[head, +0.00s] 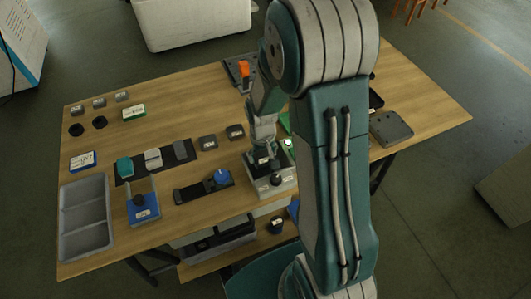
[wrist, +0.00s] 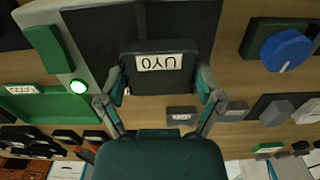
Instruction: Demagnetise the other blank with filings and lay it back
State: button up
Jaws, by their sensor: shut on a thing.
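My gripper (wrist: 163,98) is shut on a dark grey blank (wrist: 158,85) with a white label that looks upside down in the wrist view. One finger is on each side of the blank. No filings can be made out on it. Behind it is the dark top plate (wrist: 95,35) of a light grey unit (head: 282,186); I cannot tell whether they touch. A lamp (wrist: 79,87) beside it glows green. In the head view my gripper (head: 264,160) is low over this unit, and the arm hides part of the area.
Two labelled dark blocks (head: 207,142) (head: 235,131) stand left of the unit. A blue-knobbed device (head: 220,178), a black mat (head: 183,150) with blocks, a blue-based stand (head: 142,208) and a grey compartment tray (head: 85,218) are further left.

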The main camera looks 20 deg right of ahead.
jog(key=shift+a, duration=0.6)
jog(key=shift+a, duration=0.1)
jog(key=shift+a, duration=1.25)
jog(key=shift+r, duration=0.1)
notch_tip(320, 180, up, 7)
jog(key=shift+r, duration=0.15)
dwell(0.7)
jog(key=shift+d, duration=0.1)
dwell(0.6)
